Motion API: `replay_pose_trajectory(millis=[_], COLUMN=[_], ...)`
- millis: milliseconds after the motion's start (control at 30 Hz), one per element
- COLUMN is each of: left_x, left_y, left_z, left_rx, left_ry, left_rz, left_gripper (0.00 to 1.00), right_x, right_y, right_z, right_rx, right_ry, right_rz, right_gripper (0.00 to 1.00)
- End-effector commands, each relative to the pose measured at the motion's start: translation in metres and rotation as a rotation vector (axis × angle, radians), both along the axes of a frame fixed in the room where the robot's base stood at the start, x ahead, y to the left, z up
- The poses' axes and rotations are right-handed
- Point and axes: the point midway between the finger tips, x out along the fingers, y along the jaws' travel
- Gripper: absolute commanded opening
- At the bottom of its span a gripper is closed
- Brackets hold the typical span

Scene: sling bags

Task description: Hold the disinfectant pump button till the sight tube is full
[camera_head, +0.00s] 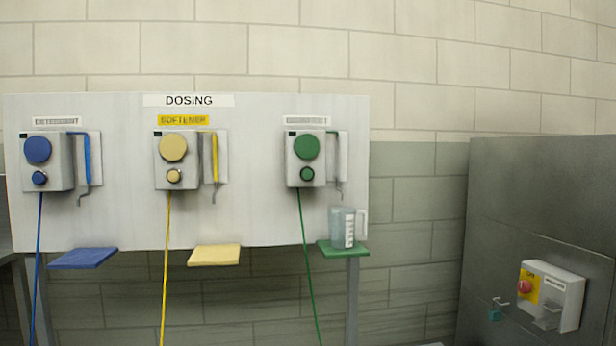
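A white dosing board (250,225) on the wall carries three pump units. The right unit (293,174) has a big green button (306,147), a small green knob (307,174) and a green hose; its label (307,119) is too blurred to read surely. The sight tube (343,155) beside it looks pale, with no green seen in it. A clear jug (342,228) stands upright on the green shelf (330,252) below that tube's spout. Neither of my grippers is in view.
The left unit has a blue button (37,150) and blue-filled tube (87,158). The middle softener unit has a yellow button (173,148) and yellow-filled tube (214,157). A grey cabinet (540,190) with a red-button box (558,290) stands right. Space before the board is clear.

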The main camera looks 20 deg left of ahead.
Motion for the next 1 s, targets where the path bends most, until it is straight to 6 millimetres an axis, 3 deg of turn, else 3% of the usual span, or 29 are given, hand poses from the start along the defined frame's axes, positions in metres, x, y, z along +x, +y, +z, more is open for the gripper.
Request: replay_pose_trajectory(millis=[233, 600, 1000], left_x=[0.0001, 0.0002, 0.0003], left_y=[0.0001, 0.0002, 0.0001], left_z=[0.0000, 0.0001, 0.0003], left_rx=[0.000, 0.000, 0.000], left_ry=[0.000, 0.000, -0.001], left_rz=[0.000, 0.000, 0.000], left_gripper=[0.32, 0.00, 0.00], right_x=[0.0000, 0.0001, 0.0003], right_y=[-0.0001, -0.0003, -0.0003], right_z=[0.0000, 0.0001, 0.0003], right_rx=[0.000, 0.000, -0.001], right_ry=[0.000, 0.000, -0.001], right_rz=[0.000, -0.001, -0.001], right_gripper=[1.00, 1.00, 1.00])
